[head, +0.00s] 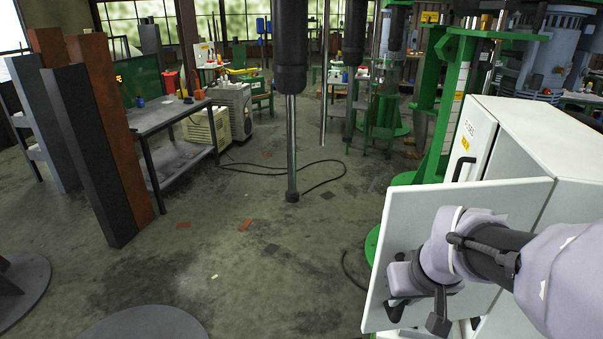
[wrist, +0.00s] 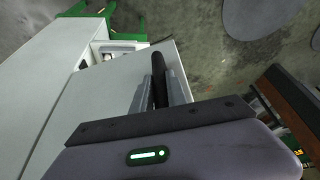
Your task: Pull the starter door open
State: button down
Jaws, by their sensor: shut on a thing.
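The starter door (head: 410,220) is a flat white panel at the right of the head view. It stands swung out at an angle from the white cabinet (head: 560,130). In the wrist view the door (wrist: 105,100) shows left of the fingers. My gripper (head: 418,312) is in front of the door's lower part in the head view. In the wrist view my gripper (wrist: 161,92) has its two grey fingers closed on either side of the black door handle (wrist: 160,66). The handle is mostly hidden in the head view.
A second black handle (head: 463,166) is on a closed upper cabinet front with labels. Green machine frames (head: 455,90) stand behind. A dark cylinder with a rod (head: 291,130) hangs mid-view. Tall beams (head: 90,150) and a workbench (head: 165,113) stand left. Open floor lies between.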

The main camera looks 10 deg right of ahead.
jog(key=c, duration=1.3)
grip_release()
jog(key=shift+d, duration=0.1)
jog(key=p+v, duration=0.7)
jog(key=v, duration=1)
jog(key=shift+s+r, duration=0.1)
jog(key=shift+r, duration=0.15)
jog(key=s+a+f+m+y+b, duration=0.1)
jog(key=a+f+b, duration=0.1)
jog(key=a+f, duration=0.1)
jog(key=s+a+f+m+t+b, duration=0.1)
jog(key=s+a+f, duration=0.1)
jog(key=a, duration=0.4)
jog(key=s+a+f+m+y+b, duration=0.1)
jog(key=s+a+f+b, duration=0.1)
jog(key=a+f, duration=0.2)
jog(key=shift+s+a+f+y+b, duration=0.2)
jog(key=shift+a+y+b, duration=0.15)
jog(key=shift+a, duration=0.35)
